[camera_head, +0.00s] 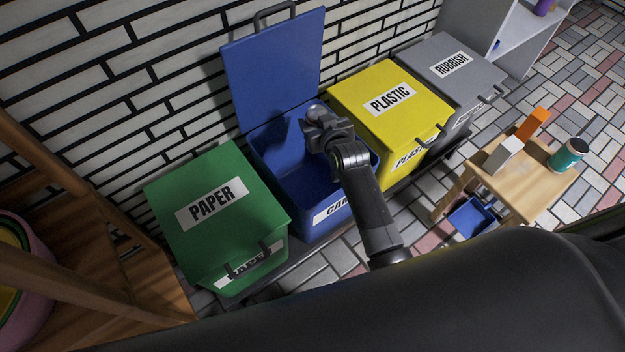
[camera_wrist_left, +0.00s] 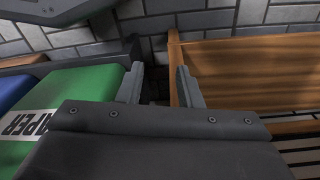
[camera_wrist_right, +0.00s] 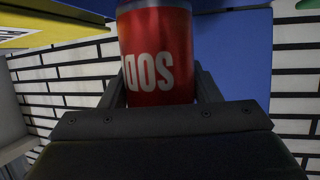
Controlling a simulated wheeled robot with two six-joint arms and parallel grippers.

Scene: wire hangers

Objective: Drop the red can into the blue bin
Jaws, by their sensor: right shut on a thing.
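The red can (camera_wrist_right: 157,50), with white lettering, is between the fingers of my right gripper (camera_wrist_right: 160,88) in the right wrist view. In the head view my right gripper (camera_head: 322,130) is over the open blue bin (camera_head: 278,150), and only the can's pale metal end (camera_head: 317,109) shows there. The bin's blue lid (camera_head: 272,65) stands raised against the wall, and its front label is partly hidden by my arm. My left gripper (camera_wrist_left: 160,78) is open and empty near the green bin in the left wrist view; it is out of the head view.
A closed green PAPER bin (camera_head: 217,210) stands left of the blue bin. A closed yellow PLASTIC bin (camera_head: 375,100) and grey RUBBISH bin (camera_head: 440,65) stand to the right. A small wooden table (camera_head: 520,190) bears a teal can (camera_head: 568,154) and boxes. Wooden furniture (camera_head: 100,240) is at left.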

